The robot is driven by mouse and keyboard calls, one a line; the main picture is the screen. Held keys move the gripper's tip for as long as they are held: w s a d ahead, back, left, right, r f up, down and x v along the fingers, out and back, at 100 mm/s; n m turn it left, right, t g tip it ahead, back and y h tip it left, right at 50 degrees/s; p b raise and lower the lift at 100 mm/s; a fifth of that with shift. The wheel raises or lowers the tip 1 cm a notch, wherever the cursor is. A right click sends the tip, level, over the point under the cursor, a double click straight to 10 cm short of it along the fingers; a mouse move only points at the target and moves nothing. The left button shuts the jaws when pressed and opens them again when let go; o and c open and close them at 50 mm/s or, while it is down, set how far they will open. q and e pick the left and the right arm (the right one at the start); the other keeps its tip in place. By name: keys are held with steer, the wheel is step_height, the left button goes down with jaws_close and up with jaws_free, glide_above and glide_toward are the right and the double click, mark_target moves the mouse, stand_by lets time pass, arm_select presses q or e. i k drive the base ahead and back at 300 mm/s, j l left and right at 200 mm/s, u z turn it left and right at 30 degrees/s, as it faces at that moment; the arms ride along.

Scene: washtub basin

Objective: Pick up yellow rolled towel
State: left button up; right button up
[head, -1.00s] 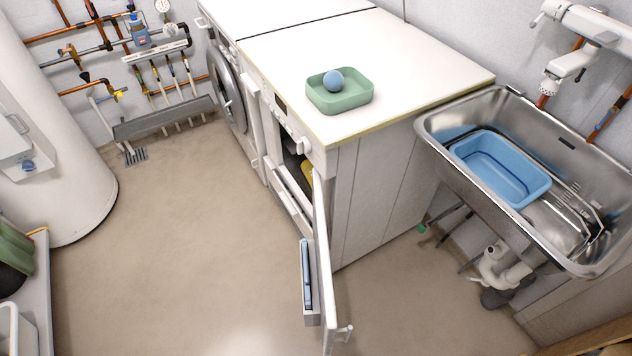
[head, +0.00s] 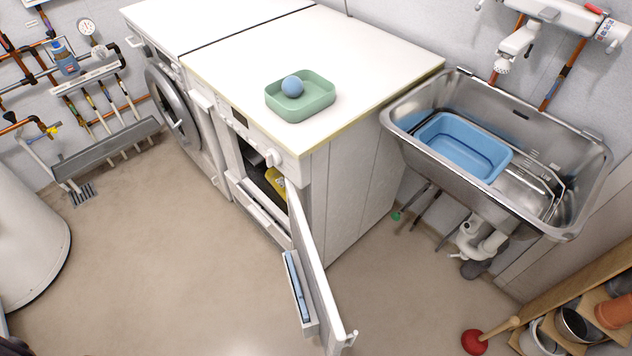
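A small yellow item (head: 277,181), which looks like the rolled towel, shows inside the open front-loading appliance (head: 239,192) below the white worktop. Only part of it is visible; the appliance's frame and its open door (head: 315,265) hide the rest. The door swings out toward the front of the view, with a blue item (head: 297,283) in a tray on its inner side. Neither of my grippers is in view.
A green tray (head: 300,108) with a blue ball (head: 292,86) sits on the worktop (head: 350,62). A metal sink (head: 590,165) with a blue basin (head: 462,147) stands at right. A red plunger (head: 474,343) and pots are at lower right. Floor at left is clear.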

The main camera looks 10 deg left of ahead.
mark_target(274, 175)
steer(key=i+j+z, duration=0.1)
steer(key=j+z, duration=0.3)
steer(key=j, duration=0.15)
steer(key=j+z, duration=0.35)
steer(key=j, duration=0.15)
steer(key=j+z, duration=0.4)
steer(key=j, duration=0.2)
steer(key=j+z, duration=0.45)
steer(key=j, duration=0.7)
steer(key=k, duration=0.05)
